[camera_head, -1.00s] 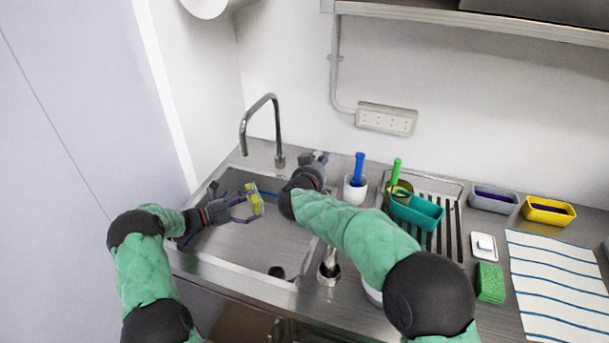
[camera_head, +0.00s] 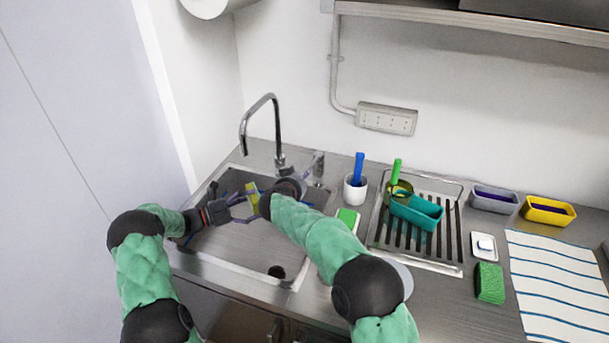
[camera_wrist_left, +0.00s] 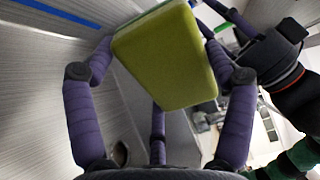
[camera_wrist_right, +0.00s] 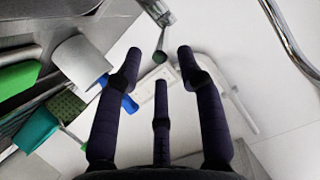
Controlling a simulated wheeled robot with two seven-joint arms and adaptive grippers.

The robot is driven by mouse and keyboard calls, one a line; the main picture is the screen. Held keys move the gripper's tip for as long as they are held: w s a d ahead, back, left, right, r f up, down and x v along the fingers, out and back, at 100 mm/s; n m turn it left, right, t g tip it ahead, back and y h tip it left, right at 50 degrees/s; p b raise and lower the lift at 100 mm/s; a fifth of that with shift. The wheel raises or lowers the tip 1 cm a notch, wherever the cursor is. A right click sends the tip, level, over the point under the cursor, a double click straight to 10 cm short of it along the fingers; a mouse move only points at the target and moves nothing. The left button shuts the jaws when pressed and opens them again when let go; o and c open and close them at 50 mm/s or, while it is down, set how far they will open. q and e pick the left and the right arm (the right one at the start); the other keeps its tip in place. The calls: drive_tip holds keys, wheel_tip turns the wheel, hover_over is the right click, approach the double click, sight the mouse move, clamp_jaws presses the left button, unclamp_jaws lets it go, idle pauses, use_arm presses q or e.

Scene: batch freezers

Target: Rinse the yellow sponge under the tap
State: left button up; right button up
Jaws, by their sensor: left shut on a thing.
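The yellow sponge (camera_head: 252,196) is held over the sink basin (camera_head: 225,240), below the tap's spout. My left gripper (camera_head: 238,208) is shut on it; the sponge fills the space between its fingers in the left wrist view (camera_wrist_left: 165,60). The tap (camera_head: 270,125) arches over the basin, and no water stream shows. My right gripper (camera_wrist_right: 160,65) is open and empty in its wrist view. In the head view its fingers are mostly hidden behind its wrist, near the tap's base and an upright metal fitting (camera_head: 318,168).
A white cup with a blue-handled tool (camera_head: 355,190) stands right of the sink. Beyond it is a drying rack with a teal container (camera_head: 418,212). A green sponge (camera_head: 489,283), soap dish (camera_head: 484,246) and striped cloth (camera_head: 560,290) lie further right. A wall bounds the left.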

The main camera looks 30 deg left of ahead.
sight(312, 164)
drive_tip(key=shift+x, duration=2)
clamp_jaws()
